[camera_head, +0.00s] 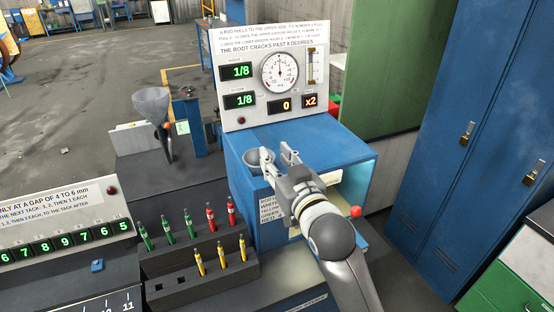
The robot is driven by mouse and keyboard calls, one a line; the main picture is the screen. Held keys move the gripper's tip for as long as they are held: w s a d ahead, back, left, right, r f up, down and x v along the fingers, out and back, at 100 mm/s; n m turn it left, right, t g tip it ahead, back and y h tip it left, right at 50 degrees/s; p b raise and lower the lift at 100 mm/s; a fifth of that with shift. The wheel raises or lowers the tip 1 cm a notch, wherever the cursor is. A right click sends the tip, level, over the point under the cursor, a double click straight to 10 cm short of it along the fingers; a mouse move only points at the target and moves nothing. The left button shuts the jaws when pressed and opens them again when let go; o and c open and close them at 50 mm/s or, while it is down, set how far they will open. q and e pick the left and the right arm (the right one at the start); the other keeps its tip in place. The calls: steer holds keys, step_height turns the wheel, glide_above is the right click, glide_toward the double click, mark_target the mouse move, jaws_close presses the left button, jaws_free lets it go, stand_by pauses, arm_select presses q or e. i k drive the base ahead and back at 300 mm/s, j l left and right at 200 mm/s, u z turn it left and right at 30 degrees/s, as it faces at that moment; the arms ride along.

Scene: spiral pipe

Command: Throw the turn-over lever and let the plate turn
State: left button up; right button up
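My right gripper (277,153) reaches in from the lower right, over the top of the blue cabinet (338,146). Its two fingers are apart, with nothing seen between them. A small grey bowl (253,163) sits at the cabinet's left edge, just beside the left finger. A red ball knob (355,211) shows at the cabinet's lower right, beside my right forearm; whether it belongs to the turn-over lever I cannot tell. No plate can be clearly made out; my arm hides part of the cabinet front. My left gripper is not in view.
A gauge panel (265,112) stands behind the cabinet, reading 1/8, 1/8, 0 and x2. A dark rack (172,262) holds red, green and yellow pens at front left. A grey funnel (151,102) stands behind it. Blue lockers (465,110) close off the right.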

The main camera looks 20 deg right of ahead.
mark_target(355, 210)
steer(key=z, duration=1.3)
